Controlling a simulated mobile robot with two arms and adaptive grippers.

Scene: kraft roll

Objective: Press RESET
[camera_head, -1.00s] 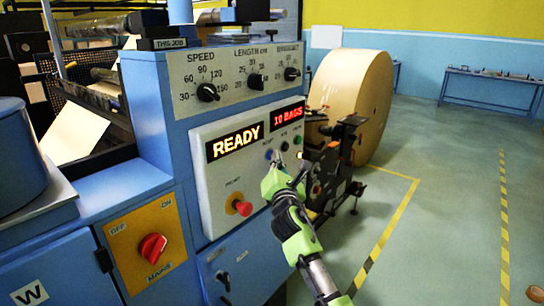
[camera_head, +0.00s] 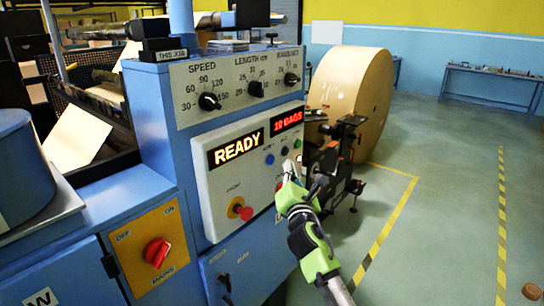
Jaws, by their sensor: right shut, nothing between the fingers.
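The control panel (camera_head: 225,180) on the blue machine shows a lit READY display (camera_head: 236,148) and a red "10 BAGS" display (camera_head: 289,120). Below the displays is a row of small buttons: a blue one (camera_head: 269,159), another bluish one (camera_head: 284,151) and a green one (camera_head: 297,143). Their labels are too small to read surely, so I cannot tell which is RESET. My right gripper (camera_head: 288,168) is shut and empty, its tip just below the button row. Whether it touches the panel is unclear. It partly hides a reddish control near its tip. My left gripper is not in view.
A red mushroom button on yellow (camera_head: 243,211) sits at the panel's lower left. A red mains switch (camera_head: 156,252) is farther left. Three knobs (camera_head: 256,89) line the upper plate. A big kraft roll (camera_head: 350,95) stands behind. The floor at right is mostly clear.

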